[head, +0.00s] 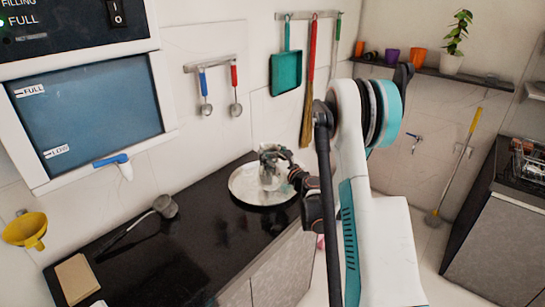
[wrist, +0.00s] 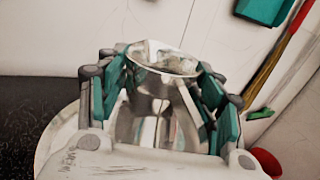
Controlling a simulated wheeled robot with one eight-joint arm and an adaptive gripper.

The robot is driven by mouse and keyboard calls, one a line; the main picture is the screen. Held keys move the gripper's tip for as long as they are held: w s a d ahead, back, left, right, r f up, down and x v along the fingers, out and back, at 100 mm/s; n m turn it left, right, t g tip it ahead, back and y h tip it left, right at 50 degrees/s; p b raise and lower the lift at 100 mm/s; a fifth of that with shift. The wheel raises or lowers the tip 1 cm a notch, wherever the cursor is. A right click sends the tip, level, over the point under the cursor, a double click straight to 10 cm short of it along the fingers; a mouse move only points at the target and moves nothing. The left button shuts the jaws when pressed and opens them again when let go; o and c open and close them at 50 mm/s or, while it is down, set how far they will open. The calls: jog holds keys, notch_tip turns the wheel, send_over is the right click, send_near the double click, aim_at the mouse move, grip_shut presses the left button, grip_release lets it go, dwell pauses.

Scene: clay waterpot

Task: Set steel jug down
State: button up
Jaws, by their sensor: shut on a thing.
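The steel jug (head: 270,178) is upright over the round silver tray (head: 245,190) on the black counter. In the wrist view the jug (wrist: 165,62) stands between my fingers, its open rim facing up. My gripper (head: 272,158) is shut on the jug; its teal-padded fingers also show on both sides of it in the wrist view (wrist: 163,90). My gripper hides part of the jug, and I cannot tell whether the jug's base touches the tray.
A ladle (head: 163,207) and a tan block (head: 76,279) lie on the black counter (head: 190,245). A tap with a blue handle (head: 113,160) and a yellow funnel (head: 26,231) are at the left. Counter left of the tray is mostly clear. Tools hang on the wall behind.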

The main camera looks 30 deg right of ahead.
jog(key=shift+f, duration=0.1)
jog(key=o, duration=1.9)
jog(key=shift+s, duration=0.2)
jog(key=shift+s+b, duration=1.5)
jog(key=shift+s, duration=4.3)
